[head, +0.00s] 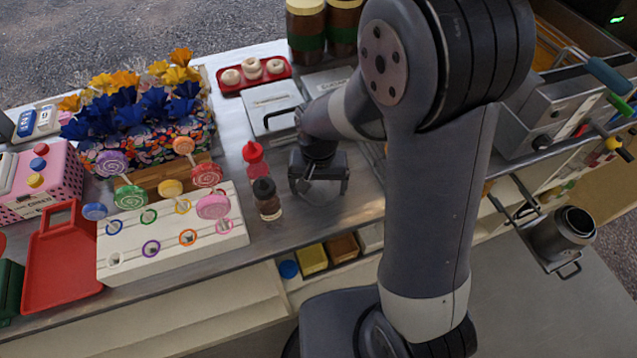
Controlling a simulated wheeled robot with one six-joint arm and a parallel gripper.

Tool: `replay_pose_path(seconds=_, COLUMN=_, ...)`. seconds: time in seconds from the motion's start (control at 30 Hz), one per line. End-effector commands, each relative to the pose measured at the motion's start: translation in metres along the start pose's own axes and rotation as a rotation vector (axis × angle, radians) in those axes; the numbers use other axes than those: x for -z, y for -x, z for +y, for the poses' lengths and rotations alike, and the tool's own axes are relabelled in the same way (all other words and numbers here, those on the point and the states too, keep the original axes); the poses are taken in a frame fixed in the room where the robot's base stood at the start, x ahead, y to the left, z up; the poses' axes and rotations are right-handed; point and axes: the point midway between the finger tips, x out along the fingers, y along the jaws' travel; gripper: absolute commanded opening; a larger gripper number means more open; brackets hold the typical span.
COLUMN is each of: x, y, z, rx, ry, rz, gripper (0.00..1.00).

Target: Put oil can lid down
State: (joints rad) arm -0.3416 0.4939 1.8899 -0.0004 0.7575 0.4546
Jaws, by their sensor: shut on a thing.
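My gripper (319,186) points down over the steel counter, just right of the red and brown squeeze bottles. It is shut on a small pale grey thing (321,194), likely the oil can lid, mostly hidden by the gripper. I cannot tell whether it touches the counter. A metal can (562,238) with a dark round top and a side handle sits at the counter's right side, far from my gripper; I cannot tell if it is the oil can.
A white lollipop stand (170,238) is further left. A steel box with a handle (273,103) is behind. Bare counter (358,205) shows right of my gripper.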

Motion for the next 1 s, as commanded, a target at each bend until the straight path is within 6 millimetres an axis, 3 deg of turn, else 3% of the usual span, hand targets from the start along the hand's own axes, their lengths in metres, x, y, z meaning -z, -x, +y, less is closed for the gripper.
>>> replay_pose_path(seconds=0.27, x=0.0, y=-0.004, z=0.0, rx=0.0, ry=0.0, rz=0.0, gripper=0.7)
replay_pose_path(seconds=0.3, x=0.0, y=-0.003, z=0.0, rx=0.0, ry=0.0, rz=0.0, gripper=0.93)
replay_pose_path(seconds=0.4, x=0.0, y=-0.003, z=0.0, rx=0.0, ry=0.0, rz=0.0, gripper=1.0)
replay_pose_path(seconds=0.77, x=0.001, y=0.006, z=0.0, rx=0.001, ry=0.0, rz=0.002, gripper=1.0)
replay_pose_path(seconds=1.0, x=0.001, y=0.052, z=-0.001, rx=0.003, ry=0.0, rz=0.007, gripper=1.0)
